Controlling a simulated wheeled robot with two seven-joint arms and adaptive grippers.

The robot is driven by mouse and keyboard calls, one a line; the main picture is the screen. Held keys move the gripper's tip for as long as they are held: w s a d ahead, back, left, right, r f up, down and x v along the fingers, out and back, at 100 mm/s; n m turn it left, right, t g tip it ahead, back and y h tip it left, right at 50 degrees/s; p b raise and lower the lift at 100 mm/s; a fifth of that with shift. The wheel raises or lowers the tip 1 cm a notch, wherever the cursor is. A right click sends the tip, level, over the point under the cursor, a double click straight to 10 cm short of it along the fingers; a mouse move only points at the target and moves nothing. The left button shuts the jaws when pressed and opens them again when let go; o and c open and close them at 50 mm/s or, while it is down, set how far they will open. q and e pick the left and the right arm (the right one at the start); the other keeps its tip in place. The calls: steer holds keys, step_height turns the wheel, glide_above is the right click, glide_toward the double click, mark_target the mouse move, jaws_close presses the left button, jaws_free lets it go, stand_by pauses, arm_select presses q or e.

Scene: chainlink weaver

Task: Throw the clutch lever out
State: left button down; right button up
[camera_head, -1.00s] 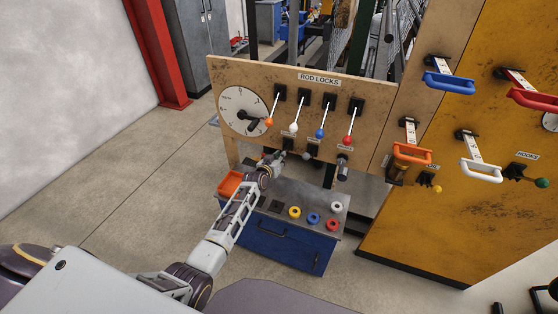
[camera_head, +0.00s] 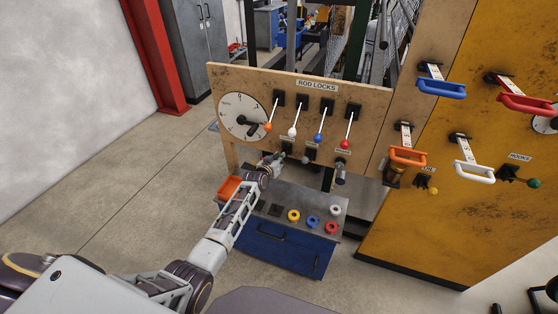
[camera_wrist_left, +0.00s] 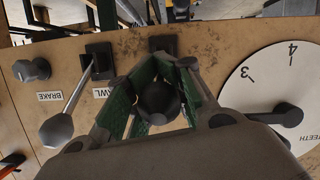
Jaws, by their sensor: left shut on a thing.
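My left gripper (camera_head: 279,158) is at the lower left of the tan panel, just right of the dial. In the left wrist view, its green-padded fingers (camera_wrist_left: 155,100) are shut around a dark round lever knob (camera_wrist_left: 158,102). The lever's black mount (camera_wrist_left: 163,44) shows behind the fingers; no label for it is readable, so I cannot confirm it is the clutch lever. Beside it, the pawl lever (camera_wrist_left: 62,125) has a grey knob, its label partly covered. A brake knob (camera_wrist_left: 32,70) is farther over. My right gripper is not in view.
The dial (camera_head: 242,117) is close to the gripper. Above are several rod lock levers under the rod locks sign (camera_head: 317,86). Below stands a blue cabinet (camera_head: 285,250) with an orange bin (camera_head: 229,187) and coloured rings on top. A yellow cabinet (camera_head: 450,215) with coloured handles is at right.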

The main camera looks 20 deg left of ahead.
arm_select(q)
steer(key=shift+w+a+r, duration=0.15)
steer(key=shift+w+r, duration=0.05)
steer(key=shift+r, duration=0.3)
steer(key=shift+w+a+r, duration=0.1)
steer(key=shift+w+r, duration=0.05)
steer(key=shift+r, duration=0.3)
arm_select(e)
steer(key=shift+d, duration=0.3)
arm_select(q)
steer(key=c, duration=1.5)
jaws_free()
steer(key=shift+o, duration=0.3)
steer(key=shift+s+d+f, duration=0.1)
steer(key=shift+s+f, duration=0.1)
steer(key=shift+s, duration=0.1)
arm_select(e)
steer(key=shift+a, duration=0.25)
